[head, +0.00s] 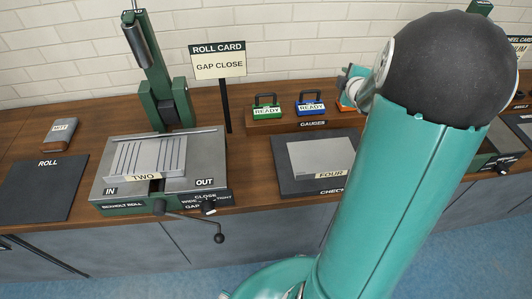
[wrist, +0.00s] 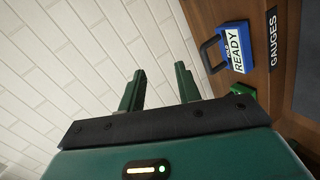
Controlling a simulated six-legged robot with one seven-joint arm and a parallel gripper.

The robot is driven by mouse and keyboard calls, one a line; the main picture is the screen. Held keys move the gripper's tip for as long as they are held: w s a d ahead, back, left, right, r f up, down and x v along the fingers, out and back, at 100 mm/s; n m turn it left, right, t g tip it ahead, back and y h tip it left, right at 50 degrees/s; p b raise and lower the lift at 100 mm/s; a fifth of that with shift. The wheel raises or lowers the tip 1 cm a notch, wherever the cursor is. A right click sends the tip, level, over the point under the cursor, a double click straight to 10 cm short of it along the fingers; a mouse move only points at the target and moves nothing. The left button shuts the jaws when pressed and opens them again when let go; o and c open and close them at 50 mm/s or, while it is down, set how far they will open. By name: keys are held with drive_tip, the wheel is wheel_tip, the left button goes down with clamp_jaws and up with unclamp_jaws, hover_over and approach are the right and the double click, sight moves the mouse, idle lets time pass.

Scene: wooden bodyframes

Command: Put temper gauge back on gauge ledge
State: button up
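The gauge ledge (head: 275,126) is a low wooden block labelled GAUGES at the back of the bench; part of it also shows in the wrist view (wrist: 256,82). A green gauge (head: 266,112) and a blue gauge (head: 311,109), both reading READY, stand on it. An orange item (head: 346,104) at its right end is mostly hidden by my arm. I cannot tell which is the temper gauge. In the wrist view my gripper (wrist: 160,67) is open and empty, its fingers apart against the white wall, left of the blue gauge (wrist: 231,48). The green gauge (wrist: 243,92) is partly hidden.
A roll machine (head: 205,150) with a plate marked TWO (head: 150,158) and a crank stands left of the ledge. A plate marked FOUR (head: 320,160) lies on a dark pad in front. A ROLL CARD sign (head: 218,61) stands behind. My arm hides the bench's right side.

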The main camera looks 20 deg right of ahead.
drive_tip(key=s+a+r+m+g, duration=0.2)
drive_tip(key=s+a+r+m, duration=0.15)
drive_tip(key=a, duration=0.65)
drive_tip(key=s+a+r+m+g, duration=0.1)
drive_tip(key=s+a+r+m, duration=0.2)
drive_tip(key=a, duration=0.6)
drive_tip(key=s+a+m+g+y, duration=0.4)
drive_tip(key=s+a+y, duration=0.1)
drive_tip(key=s+a, duration=1)
drive_tip(key=a, duration=0.3)
drive_tip(key=shift+s+r, duration=0.15)
drive_tip(key=shift+s, duration=0.2)
